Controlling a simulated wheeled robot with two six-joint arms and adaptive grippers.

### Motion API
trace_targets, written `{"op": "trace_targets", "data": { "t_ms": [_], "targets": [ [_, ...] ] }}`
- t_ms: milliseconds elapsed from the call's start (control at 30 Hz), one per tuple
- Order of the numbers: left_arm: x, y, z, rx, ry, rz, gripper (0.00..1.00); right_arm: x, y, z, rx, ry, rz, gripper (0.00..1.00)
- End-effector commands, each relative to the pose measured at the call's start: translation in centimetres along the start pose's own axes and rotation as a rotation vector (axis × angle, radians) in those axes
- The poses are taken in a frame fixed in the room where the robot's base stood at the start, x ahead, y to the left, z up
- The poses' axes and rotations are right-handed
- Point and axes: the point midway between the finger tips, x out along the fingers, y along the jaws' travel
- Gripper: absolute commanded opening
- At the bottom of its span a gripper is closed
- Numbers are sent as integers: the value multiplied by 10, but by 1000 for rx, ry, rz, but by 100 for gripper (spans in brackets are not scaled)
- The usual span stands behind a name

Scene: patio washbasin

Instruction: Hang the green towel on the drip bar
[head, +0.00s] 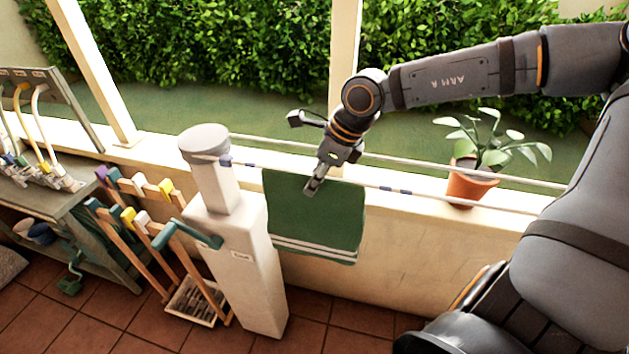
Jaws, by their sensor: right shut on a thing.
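The green towel (325,222) hangs flat with pale stripes near its lower edge, in front of the low wall. My right gripper (313,184) is shut on its upper edge near the middle. The drip bar (440,196), a thin pale rail with blue bands, runs along the wall top and emerges on both sides of the towel. The towel's top edge lines up with this bar; I cannot tell whether it is folded over the bar or only in front of it. My left gripper is out of view.
A second pale rail (420,162) runs behind. A potted plant (470,184) stands on the ledge to the right. A pale pillar (240,250) stands just left of the towel. A wooden rack (150,245) with coloured clips and a bench (75,205) with taps are further left.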

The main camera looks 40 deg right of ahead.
Motion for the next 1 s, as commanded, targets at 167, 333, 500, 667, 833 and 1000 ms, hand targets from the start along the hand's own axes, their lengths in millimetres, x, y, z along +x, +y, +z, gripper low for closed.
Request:
{"op": "trace_targets", "data": {
  "t_ms": [167,333,500,667,833,1000],
  "targets": [
    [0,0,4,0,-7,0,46,0,0,0,0,0,0,34],
    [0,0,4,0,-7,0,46,0,0,0,0,0,0,46],
    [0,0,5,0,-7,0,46,0,0,0,-1,0,0,46],
    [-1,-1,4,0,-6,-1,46,-13,-1,6,-2,-1,-5,46],
    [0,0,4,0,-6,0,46,-48,-1,20,-1,0,-7,46],
    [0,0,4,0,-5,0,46,-78,-1,32,-1,0,-6,46]
  ]
}}
